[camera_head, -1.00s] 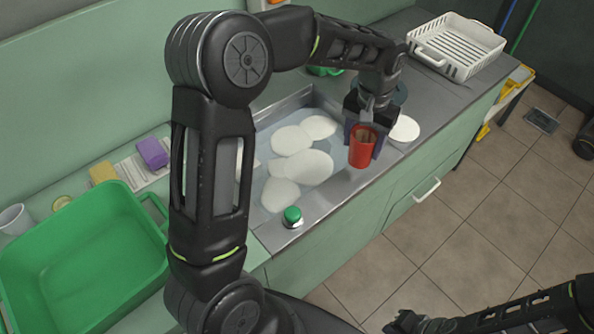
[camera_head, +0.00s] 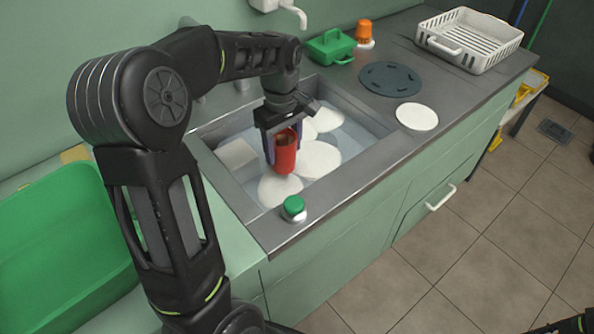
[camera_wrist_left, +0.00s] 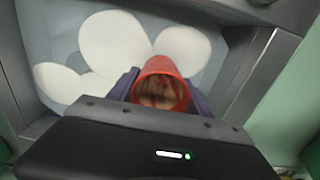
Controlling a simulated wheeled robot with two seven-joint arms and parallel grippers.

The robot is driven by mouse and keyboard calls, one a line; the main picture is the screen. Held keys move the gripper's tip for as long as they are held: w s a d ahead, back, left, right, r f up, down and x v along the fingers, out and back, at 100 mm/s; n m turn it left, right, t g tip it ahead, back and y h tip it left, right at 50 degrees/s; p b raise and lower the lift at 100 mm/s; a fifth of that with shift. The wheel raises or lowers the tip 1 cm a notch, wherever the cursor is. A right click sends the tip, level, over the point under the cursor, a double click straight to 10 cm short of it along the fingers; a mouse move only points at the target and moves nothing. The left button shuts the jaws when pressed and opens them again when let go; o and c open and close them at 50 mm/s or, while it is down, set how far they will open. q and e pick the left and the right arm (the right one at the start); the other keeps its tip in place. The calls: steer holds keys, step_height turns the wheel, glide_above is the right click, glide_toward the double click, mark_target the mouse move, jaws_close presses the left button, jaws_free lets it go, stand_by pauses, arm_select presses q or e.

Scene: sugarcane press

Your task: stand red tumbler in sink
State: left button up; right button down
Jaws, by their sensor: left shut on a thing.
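The red tumbler (camera_head: 285,158) is upright between the fingers of my left gripper (camera_head: 282,150). It is over the sink (camera_head: 225,186), which holds water and several white round pieces (camera_head: 319,158) that look like plates or foam. In the left wrist view the tumbler (camera_wrist_left: 162,85) shows its open mouth, with a brownish inside, between the two fingers. I cannot tell whether its base touches anything in the sink. Only a small part of my right arm shows at the lower right edge, and its gripper is out of view.
A green-capped knob (camera_head: 293,207) sits on the sink's front rim. A white disc (camera_head: 416,117) and a dark round plate (camera_head: 390,78) lie on the counter to the right. A white basket (camera_head: 468,42), green caddy (camera_head: 331,46) and orange item (camera_head: 364,32) stand farther back. A green tub (camera_head: 60,240) is at left.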

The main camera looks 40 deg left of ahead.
mark_target(284, 163)
arm_select(q)
steer(key=shift+f, duration=2.55)
steer(key=shift+f, duration=0.1)
steer(key=shift+f+b, duration=0.45)
steer(key=shift+f, duration=1.95)
steer(key=shift+f, duration=0.15)
steer(key=o, duration=1.4)
steer(key=shift+c, duration=0.2)
